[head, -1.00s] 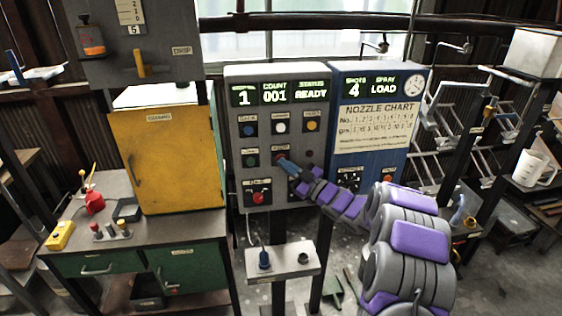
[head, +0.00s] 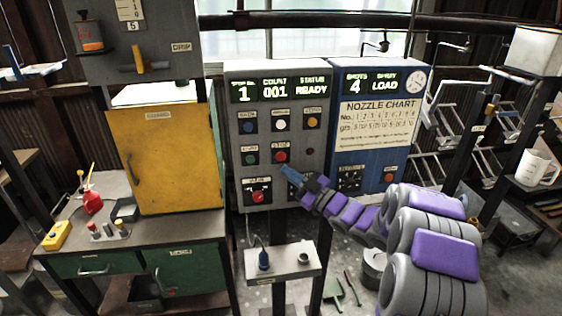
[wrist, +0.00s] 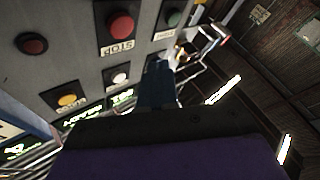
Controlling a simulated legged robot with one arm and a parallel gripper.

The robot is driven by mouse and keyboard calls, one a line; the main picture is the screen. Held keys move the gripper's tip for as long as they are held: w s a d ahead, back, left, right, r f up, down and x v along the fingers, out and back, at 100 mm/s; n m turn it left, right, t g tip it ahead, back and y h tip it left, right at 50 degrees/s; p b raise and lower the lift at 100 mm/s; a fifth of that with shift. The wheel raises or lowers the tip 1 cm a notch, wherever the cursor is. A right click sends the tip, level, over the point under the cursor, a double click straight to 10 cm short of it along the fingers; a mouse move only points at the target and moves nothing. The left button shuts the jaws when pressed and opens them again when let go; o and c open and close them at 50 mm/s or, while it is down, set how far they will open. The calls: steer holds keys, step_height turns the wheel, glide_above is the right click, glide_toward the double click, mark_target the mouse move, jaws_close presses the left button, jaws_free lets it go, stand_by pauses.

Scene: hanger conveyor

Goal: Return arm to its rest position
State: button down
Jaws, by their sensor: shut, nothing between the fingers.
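My gripper (head: 287,172) is in front of the lower middle of the grey control panel (head: 240,180), with its blue fingers closed and empty. The fingertips are just below and right of the red button (head: 281,156), which is uncovered. In the wrist view my gripper (wrist: 157,66) points along the panel, near the red button labelled STOP (wrist: 120,25). I cannot tell the exact gap to the panel. My purple and grey arm reaches in from the lower right. The panel display (head: 281,88) reads 1, 001, READY.
A blue panel (head: 395,160) with a nozzle chart adjoins on the right, behind my arm. A small stand (head: 285,268) is below the panel. A yellow cabinet (head: 180,170) is on the left bench. Metal racks (head: 440,120) and a white jug (head: 534,167) are at right.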

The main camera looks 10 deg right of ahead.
steer(key=shift+s, duration=0.2)
steer(key=s+d+f+m+g+h, duration=0.3)
steer(key=s+d+m+g+h, duration=0.35)
steer(key=s+m+h, duration=0.7)
steer(key=s+a+f+g, duration=0.1)
steer(key=s+a+g, duration=0.1)
steer(key=s, duration=1)
steer(key=s+a+f+g, duration=0.1)
steer(key=s+a+g, duration=0.2)
steer(key=s, duration=0.9)
steer(key=s+a+f+g+h, duration=0.1)
steer(key=s+g, duration=0.5)
steer(key=s, duration=0.6)
steer(key=shift+a+f+m, duration=0.3)
steer(key=shift+a+m, duration=0.05)
steer(key=shift+a, duration=0.4)
